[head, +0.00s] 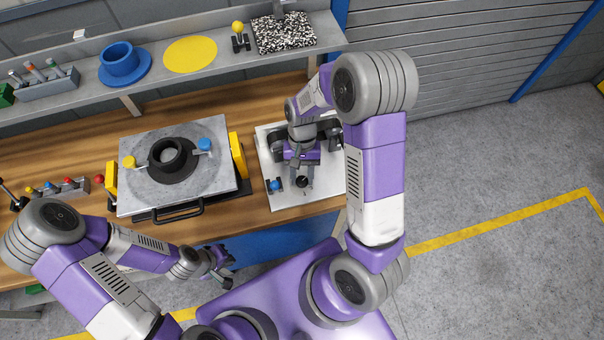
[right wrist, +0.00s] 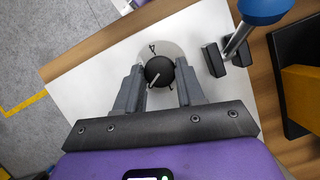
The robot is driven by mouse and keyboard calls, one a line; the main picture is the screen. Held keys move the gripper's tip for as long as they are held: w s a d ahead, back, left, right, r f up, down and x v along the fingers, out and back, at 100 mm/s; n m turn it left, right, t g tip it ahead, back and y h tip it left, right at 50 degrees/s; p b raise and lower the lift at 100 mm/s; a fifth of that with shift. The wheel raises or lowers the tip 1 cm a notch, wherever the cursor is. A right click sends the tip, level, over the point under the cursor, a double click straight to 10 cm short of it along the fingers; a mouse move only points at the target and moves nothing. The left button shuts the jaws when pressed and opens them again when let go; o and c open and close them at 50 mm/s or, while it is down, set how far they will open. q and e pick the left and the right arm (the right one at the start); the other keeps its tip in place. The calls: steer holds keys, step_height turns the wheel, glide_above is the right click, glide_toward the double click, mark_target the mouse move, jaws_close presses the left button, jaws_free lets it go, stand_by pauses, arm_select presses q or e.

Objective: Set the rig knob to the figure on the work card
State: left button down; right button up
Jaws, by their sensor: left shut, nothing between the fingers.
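A round black knob (right wrist: 159,72) with a pale pointer line stands on a white board (head: 270,196). A grey dial disc behind it carries a dark figure that looks like a 4. My right gripper (head: 303,184) is over the board, its two fingers on either side of the knob. It looks open; whether the fingers touch the knob is unclear. In the right wrist view the fingers (right wrist: 160,76) flank the knob, which is in full view between them. My left gripper (head: 222,267) is shut and empty in front of the bench. I cannot make out a work card.
A blue-topped lever (head: 274,185) stands close beside the knob; it is also in the right wrist view (right wrist: 263,8). A grey plate fixture (head: 215,181) with yellow blocks is left of the board. The shelf (head: 230,58) behind holds a blue cup (head: 121,62).

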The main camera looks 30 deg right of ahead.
steer(key=o, duration=0.4)
steer(key=p+v, duration=0.1)
steer(key=v, duration=0.6)
steer(key=shift+r, duration=0.3)
